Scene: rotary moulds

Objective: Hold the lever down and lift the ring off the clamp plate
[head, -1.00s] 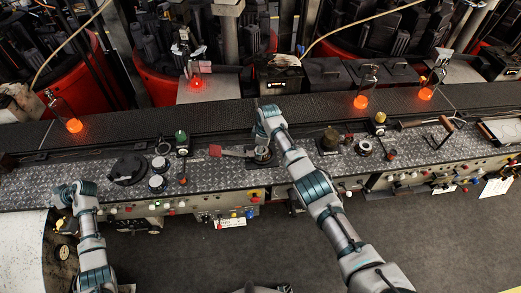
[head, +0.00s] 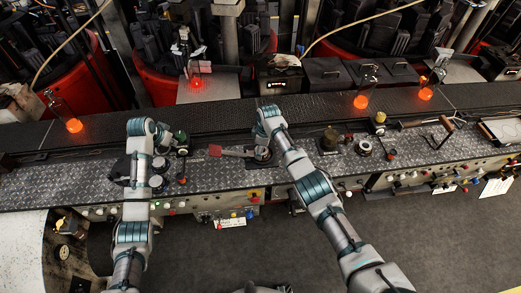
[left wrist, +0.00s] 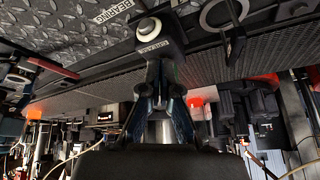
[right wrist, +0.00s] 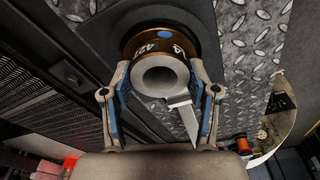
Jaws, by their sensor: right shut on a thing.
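The ring (right wrist: 160,75) is a pale metal collar with a dark band marked with digits, at the clamp plate (right wrist: 203,25). My right gripper (right wrist: 160,93) is shut on the ring, one finger at each side. The lever (head: 232,152) has a red end (head: 215,150) and lies left of the ring in the head view. A pointed metal piece shows beside the ring in the right wrist view; I cannot tell if it is the lever. My left gripper (left wrist: 161,62) has its fingertips together, above the bench left of the lever, apart from it.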

